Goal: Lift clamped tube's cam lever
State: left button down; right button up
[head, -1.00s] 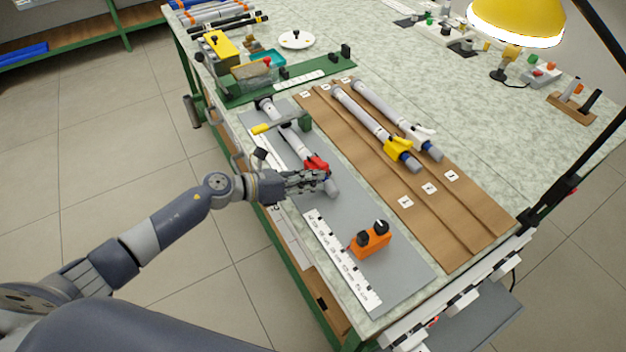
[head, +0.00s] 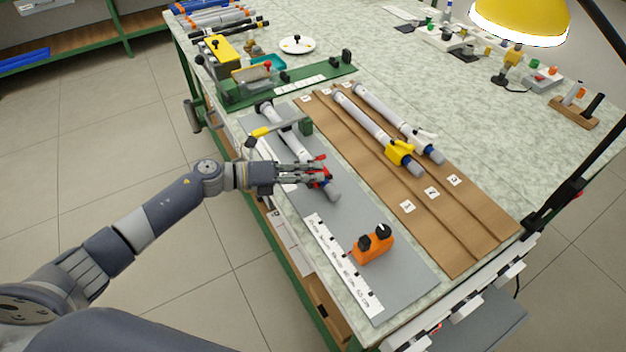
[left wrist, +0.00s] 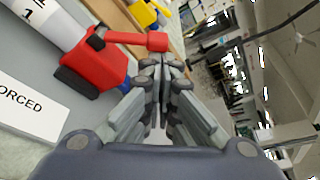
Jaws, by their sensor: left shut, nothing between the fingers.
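The clamped tube (head: 294,142) is pale grey and lies on the grey mat, with a red cam lever clamp (head: 320,180) near its front end. A toggle-like clamp with a yellow handle (head: 258,132) and green block crosses over the tube farther back. My left gripper (head: 322,174) is at the red clamp, shut and empty. In the left wrist view the red lever (left wrist: 140,40) sticks out from the red clamp body (left wrist: 92,68), and the shut fingertips (left wrist: 160,62) are just below its end. Whether they touch it I cannot tell. My right gripper is not in view.
An orange block with black knobs (head: 371,246) stands on the grey mat (head: 395,285) near the front, beside a white ruler strip (head: 342,268). Two more tubes, with a yellow clamp (head: 399,151) and a white clamp (head: 424,137), lie on the brown numbered board (head: 440,225).

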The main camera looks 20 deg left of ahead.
pick_arm(q)
jog(key=n, duration=0.1)
jog(key=w+a+r+n+h+b, duration=0.1)
jog(key=n, duration=0.1)
jog(key=r+n+b, duration=0.1)
jog(key=shift+w+a+h, duration=0.3)
jog(key=shift+h, duration=0.1)
jog(key=shift+r+n, duration=0.1)
jog(key=shift+n, duration=0.2)
